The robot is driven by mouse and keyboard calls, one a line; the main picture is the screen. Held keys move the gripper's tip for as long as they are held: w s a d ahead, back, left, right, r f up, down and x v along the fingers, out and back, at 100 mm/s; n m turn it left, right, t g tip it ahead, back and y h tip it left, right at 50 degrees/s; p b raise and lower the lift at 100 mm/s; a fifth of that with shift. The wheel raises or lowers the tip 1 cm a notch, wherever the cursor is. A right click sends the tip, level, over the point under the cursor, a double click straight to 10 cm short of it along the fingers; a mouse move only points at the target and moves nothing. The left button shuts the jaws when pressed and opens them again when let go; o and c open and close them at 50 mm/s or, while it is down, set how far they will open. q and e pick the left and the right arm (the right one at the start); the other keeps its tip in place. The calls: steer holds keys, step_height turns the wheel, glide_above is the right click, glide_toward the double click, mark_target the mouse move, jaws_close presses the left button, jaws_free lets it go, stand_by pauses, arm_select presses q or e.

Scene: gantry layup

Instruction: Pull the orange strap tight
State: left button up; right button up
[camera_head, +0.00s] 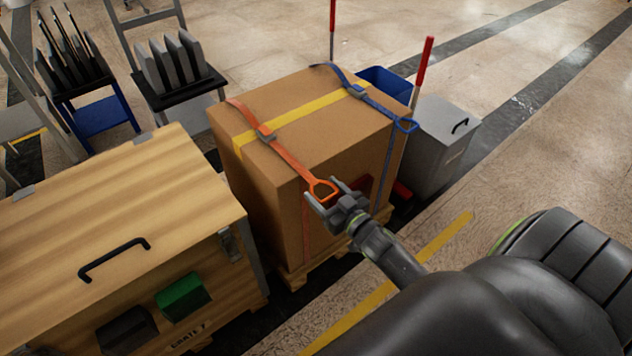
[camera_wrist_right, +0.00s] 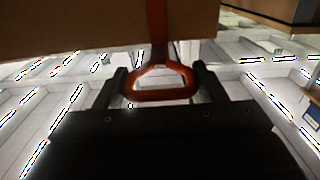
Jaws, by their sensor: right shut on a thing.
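In the right wrist view the loop (camera_wrist_right: 160,96) sits between the two fingers, with the strap leading up to the box. The right gripper is shut on the loop. My left gripper is not in view.
A wooden crate (camera_head: 95,215) with a black handle stands at left. A grey bin (camera_head: 440,140) and red-topped posts (camera_head: 424,62) stand behind at right. The floor at upper right is clear.

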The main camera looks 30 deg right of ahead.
steer(key=shift+s+d+f, duration=0.1)
steer(key=shift+s+d, duration=0.05)
steer(key=shift+s, duration=1.65)
steer(key=o, duration=1.1)
steer(key=shift+s, duration=0.1)
steer(key=shift+o, duration=0.2)
steer(key=s+d, duration=0.1)
steer(key=s, duration=1.6)
steer(key=shift+s+d, duration=0.2)
